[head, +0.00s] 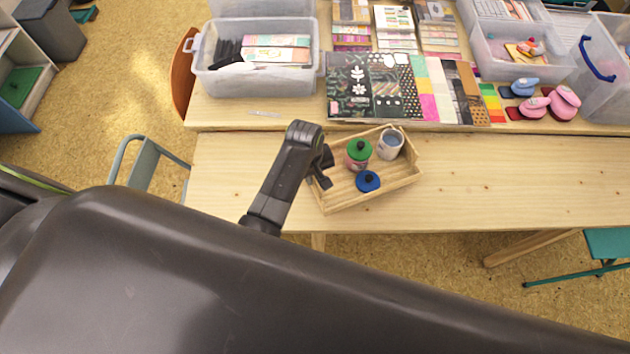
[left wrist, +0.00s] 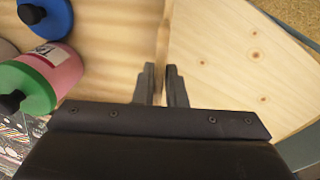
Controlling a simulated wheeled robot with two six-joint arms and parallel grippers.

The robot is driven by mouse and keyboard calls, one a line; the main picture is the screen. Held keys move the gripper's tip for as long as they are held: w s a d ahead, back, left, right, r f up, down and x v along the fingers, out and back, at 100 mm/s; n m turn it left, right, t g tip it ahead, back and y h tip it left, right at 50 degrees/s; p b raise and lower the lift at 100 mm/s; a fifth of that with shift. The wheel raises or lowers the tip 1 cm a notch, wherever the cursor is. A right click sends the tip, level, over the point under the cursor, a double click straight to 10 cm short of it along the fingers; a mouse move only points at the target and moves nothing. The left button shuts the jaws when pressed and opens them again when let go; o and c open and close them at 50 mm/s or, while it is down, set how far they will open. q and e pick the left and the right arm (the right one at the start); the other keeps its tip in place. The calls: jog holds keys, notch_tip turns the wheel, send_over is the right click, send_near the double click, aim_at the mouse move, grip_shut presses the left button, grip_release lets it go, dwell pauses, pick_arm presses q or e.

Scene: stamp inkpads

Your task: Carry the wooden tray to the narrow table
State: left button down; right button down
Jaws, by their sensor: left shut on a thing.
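The wooden tray (head: 402,182) is a shallow light box over the front wooden table (head: 500,180), set a little askew. In it are a pink jar with a green lid (head: 358,152), a blue jar with a black knob (head: 368,182) and a grey-white cup (head: 391,143). My left gripper (head: 325,168) is at the tray's left end. In the left wrist view its two fingers (left wrist: 163,85) straddle the tray's thin wall (left wrist: 164,38) and are shut on it. I cannot tell whether the tray touches the table. My right gripper is out of view.
Behind, another table holds a clear bin (head: 258,80), patterned paper sheets (head: 385,88), pink punches (head: 563,102) and more bins. The front table is clear to the tray's right. A teal chair (head: 605,243) stands at the right.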

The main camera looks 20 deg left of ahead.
pick_arm(q)
jog(key=shift+w+f, duration=0.15)
jog(key=shift+f, duration=2.25)
jog(key=c, duration=1.9)
grip_release()
jog(key=shift+f, duration=0.1)
jog(key=shift+c, duration=0.2)
jog(key=o, duration=0.4)
jog(key=shift+o, duration=0.2)
notch_tip(320, 180, up, 12)
jog(key=s, duration=0.1)
jog(key=shift+a, duration=0.4)
